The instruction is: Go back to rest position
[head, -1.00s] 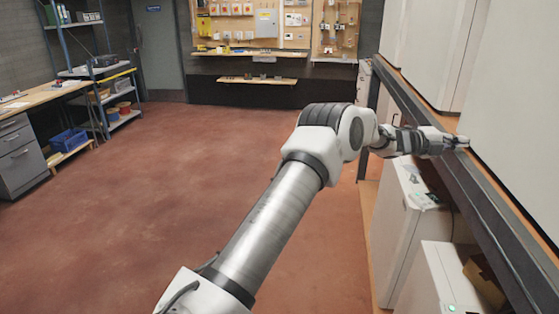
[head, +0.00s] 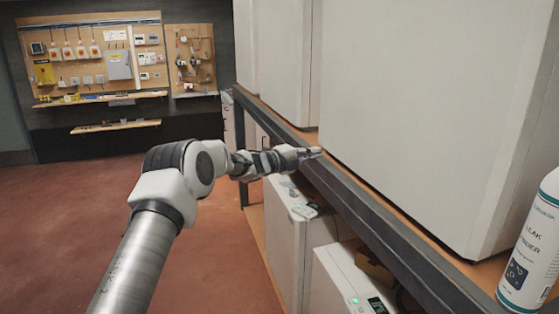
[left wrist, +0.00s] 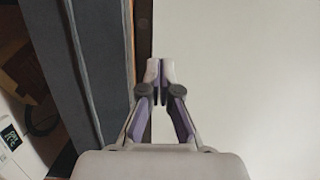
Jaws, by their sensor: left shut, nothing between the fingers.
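My left arm comes in from the lower left in the head view. My left gripper (head: 312,153) is at the bench edge, beside the lower corner of a large white unit. In the left wrist view my left gripper (left wrist: 160,80) shows its two fingertips together with nothing between them. The white unit (left wrist: 240,70) fills the right side of that view, and the dark bench rail (left wrist: 75,70) runs along its left. I cannot tell whether the fingers touch the unit. My right gripper is not in view.
Large white units (head: 400,110) stand on the bench with a dark metal edge (head: 350,205). Smaller white units (head: 335,285) stand below it. A leak finder bottle (head: 530,250) stands at the right. Open red floor (head: 60,230) lies left. Tool boards (head: 100,60) hang at the back.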

